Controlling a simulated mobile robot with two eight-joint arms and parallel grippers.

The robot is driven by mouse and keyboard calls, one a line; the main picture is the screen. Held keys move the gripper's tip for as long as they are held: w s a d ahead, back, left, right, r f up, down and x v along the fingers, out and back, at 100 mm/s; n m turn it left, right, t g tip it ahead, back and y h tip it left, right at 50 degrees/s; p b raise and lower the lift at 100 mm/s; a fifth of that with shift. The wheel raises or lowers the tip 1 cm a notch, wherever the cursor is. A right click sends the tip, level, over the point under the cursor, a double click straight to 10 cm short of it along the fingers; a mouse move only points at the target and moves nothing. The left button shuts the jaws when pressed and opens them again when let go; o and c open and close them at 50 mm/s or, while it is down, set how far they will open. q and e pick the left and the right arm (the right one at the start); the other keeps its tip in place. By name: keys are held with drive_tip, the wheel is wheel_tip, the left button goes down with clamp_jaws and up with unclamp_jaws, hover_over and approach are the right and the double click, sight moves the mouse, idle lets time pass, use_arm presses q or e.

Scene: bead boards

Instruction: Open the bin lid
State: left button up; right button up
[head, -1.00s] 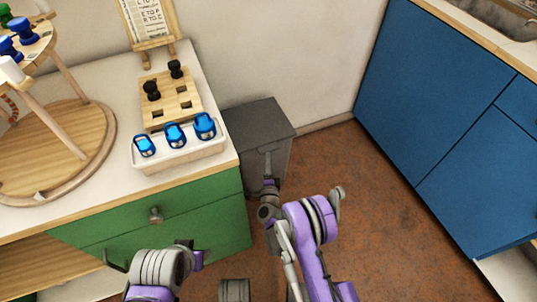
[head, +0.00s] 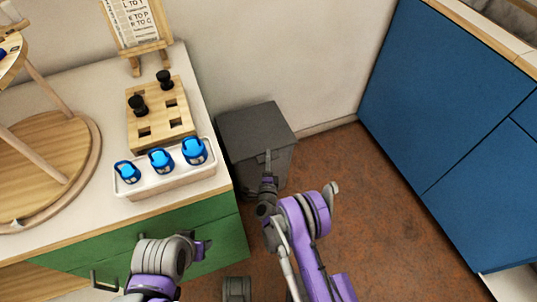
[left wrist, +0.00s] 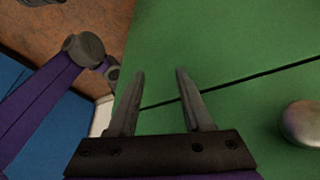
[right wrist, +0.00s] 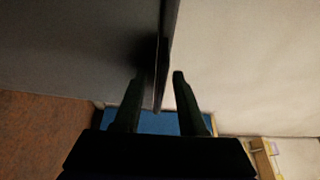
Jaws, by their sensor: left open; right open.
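The dark grey bin (head: 256,128) stands on the floor between the green cabinet and the wall, and its flat lid is down. My right gripper (head: 268,157) is open at the lid's front edge. In the right wrist view the thin dark lid edge (right wrist: 163,45) runs down between the open fingers (right wrist: 160,76); I cannot tell whether either finger touches it. My left gripper (left wrist: 160,73) is open and empty in front of the green drawer fronts (left wrist: 230,50), with a round knob (left wrist: 303,122) to its right.
The counter holds a white tray (head: 170,184) with several blue-topped items, a wooden holed board (head: 172,127) with black pegs, and a small easel (head: 140,52). Blue cabinets (head: 440,110) stand at the right. Brown floor (head: 370,200) is clear between them and the bin.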

drive_tip(key=shift+s+r, duration=0.1)
clamp_jaws()
idle(1.3)
